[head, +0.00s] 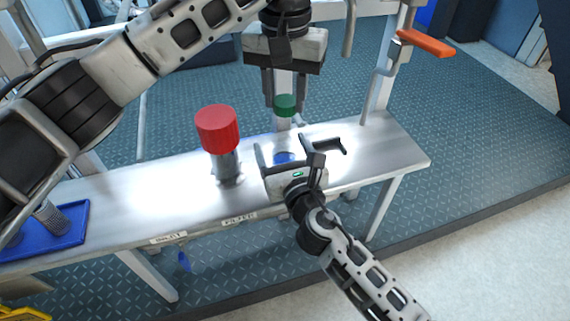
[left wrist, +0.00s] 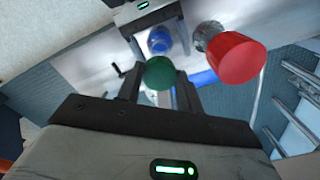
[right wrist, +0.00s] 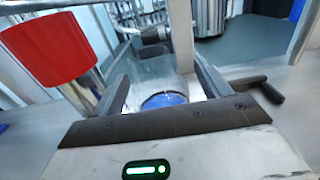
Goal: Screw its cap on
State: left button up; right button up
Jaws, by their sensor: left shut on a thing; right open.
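My left gripper (head: 285,103) is shut on a green cap (head: 286,105), held above the bench. The cap also shows between its fingers in the left wrist view (left wrist: 160,73). My right gripper (head: 290,152) is open, low over the bench. A blue round part (head: 284,158) is between its fingers, below the green cap; it also shows in the right wrist view (right wrist: 165,100). I cannot tell whether the fingers touch it. A metal vessel (head: 228,166) with a large red cap (head: 217,128) stands upright on the bench, left of my right gripper.
The metal bench (head: 385,155) has free room at its right end. A black handle (head: 330,146) sticks out right of my right gripper. A blue tray (head: 72,236) with a metal cylinder (head: 52,218) is at the far left. An orange handle (head: 426,43) is at the back right.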

jog(key=c, duration=1.5)
pick_arm(q)
send_over(285, 140)
jog(key=shift+f, duration=2.45)
jog(key=shift+f, duration=0.15)
jog(key=shift+f, duration=0.75)
jog(key=shift+f, duration=0.6)
